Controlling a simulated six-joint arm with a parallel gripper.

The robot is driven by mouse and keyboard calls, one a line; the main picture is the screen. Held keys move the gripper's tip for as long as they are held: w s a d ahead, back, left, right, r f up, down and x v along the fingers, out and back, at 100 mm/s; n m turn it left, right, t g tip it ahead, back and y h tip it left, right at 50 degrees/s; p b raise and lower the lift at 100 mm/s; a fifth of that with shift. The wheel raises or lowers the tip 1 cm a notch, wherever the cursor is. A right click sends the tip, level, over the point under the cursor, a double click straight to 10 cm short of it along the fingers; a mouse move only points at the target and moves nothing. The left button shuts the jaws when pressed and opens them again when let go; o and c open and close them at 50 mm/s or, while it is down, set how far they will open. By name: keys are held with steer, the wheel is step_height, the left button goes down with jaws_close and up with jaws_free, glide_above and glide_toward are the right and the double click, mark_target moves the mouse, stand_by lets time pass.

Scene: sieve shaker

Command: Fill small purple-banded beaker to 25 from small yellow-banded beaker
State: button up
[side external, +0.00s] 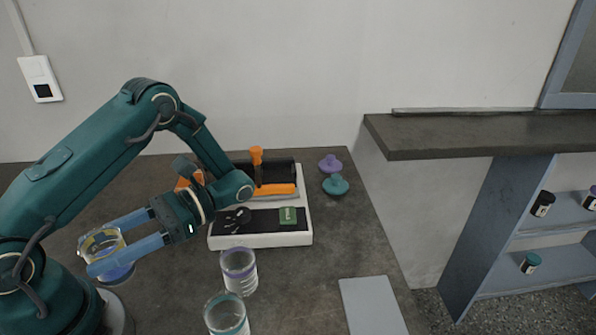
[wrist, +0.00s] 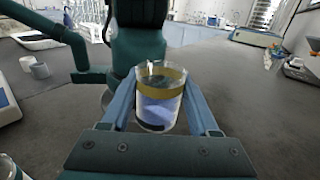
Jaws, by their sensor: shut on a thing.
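My gripper (side external: 112,255) has its blue fingers shut on the yellow-banded beaker (side external: 98,240), at the left near my base. In the wrist view the yellow-banded beaker (wrist: 160,108) sits between the fingers, looks roughly upright and holds a bluish liquid. The purple-banded beaker (side external: 239,268) stands upright on the counter, to the right of the gripper and in front of the shaker. Its fill level is too small to read.
A teal-banded beaker (side external: 227,316) stands just in front of the purple-banded one. The sieve shaker (side external: 262,240) is behind them, with purple (side external: 330,163) and teal (side external: 335,185) knobbed pieces to its right. A flat grey plate (side external: 372,306) lies at the front right.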

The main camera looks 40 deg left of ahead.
steer(key=w+d+r+n+t+h, duration=0.2)
steer(key=w+d+n+t+h, duration=0.95)
steer(key=h, duration=0.75)
steer(key=w+a+n+t, duration=0.1)
steer(key=w+n+t, duration=0.2)
steer(key=n+t, duration=0.1)
steer(key=w+n+t, duration=0.4)
steer(key=w+a+f+n+t, duration=0.1)
steer(key=w+n+t, duration=0.3)
steer(key=shift+a+f+h, duration=0.1)
steer(key=shift+a+h, duration=0.2)
steer(key=shift+h, duration=0.1)
steer(key=shift+w+a+f+n+t, duration=0.2)
steer(key=shift+w+a+n+t, duration=0.25)
steer(key=shift+t, duration=0.2)
steer(key=shift+s, duration=0.15)
